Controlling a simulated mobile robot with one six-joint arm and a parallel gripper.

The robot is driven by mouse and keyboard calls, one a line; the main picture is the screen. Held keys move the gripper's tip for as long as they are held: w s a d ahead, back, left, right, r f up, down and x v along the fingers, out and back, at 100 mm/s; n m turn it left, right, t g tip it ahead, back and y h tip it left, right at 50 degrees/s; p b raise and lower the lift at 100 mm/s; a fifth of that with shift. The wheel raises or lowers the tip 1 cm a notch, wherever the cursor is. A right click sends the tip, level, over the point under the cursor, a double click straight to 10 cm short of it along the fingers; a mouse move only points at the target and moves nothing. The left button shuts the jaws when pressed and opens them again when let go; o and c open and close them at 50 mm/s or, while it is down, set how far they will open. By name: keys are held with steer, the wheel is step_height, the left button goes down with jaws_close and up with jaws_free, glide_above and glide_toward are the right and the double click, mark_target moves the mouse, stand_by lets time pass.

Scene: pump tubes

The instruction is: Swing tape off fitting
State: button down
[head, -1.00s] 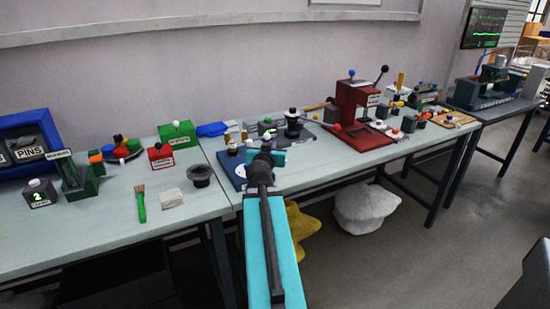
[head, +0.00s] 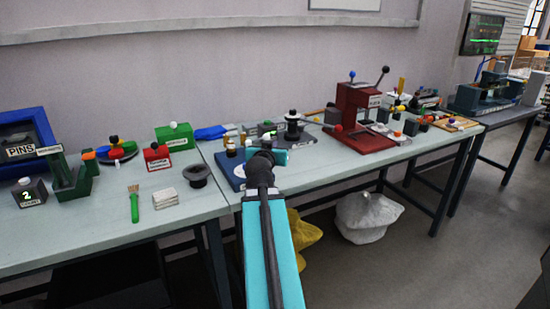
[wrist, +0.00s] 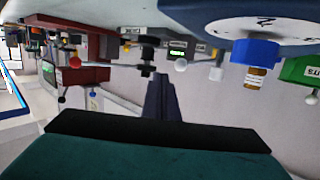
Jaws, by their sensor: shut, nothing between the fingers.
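The tape and its fitting cannot be told apart with certainty. A dark blue fixture (head: 228,168) with a pale disc stands near the front of the bench, partly hidden by my arm in the head view. In the wrist view, which looks upside down, the pale disc (wrist: 275,28) has markings on it. Beside it are a bright blue collar (wrist: 254,52) and a brown-and-gold cylinder (wrist: 255,76). My gripper (wrist: 158,78) shows as dark fingers, shut and empty, left of the collar and apart from it in the picture. My arm hides its fingertips in the head view.
A black spool-like post (head: 292,124) stands behind my wrist, and a red press (head: 365,115) farther right. A green box (head: 174,136), a red box (head: 157,158), a black cup (head: 197,174) and a brush (head: 134,203) are at left.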

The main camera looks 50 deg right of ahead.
steer(key=shift+s+a+f+b, duration=0.1)
steer(key=shift+s+a+b, duration=0.25)
steer(key=shift+b, duration=1.7)
steer(key=shift+s+a+r+b, duration=0.3)
steer(key=shift+s+a+b, duration=0.65)
steer(key=shift+b, duration=1.45)
steer(key=shift+s+a+r+b, duration=0.25)
steer(key=shift+s+a+b, duration=0.65)
steer(key=shift+b, duration=1.45)
steer(key=shift+w+a, duration=0.15)
steer(key=shift+w, duration=0.05)
steer(key=shift+s, duration=0.1)
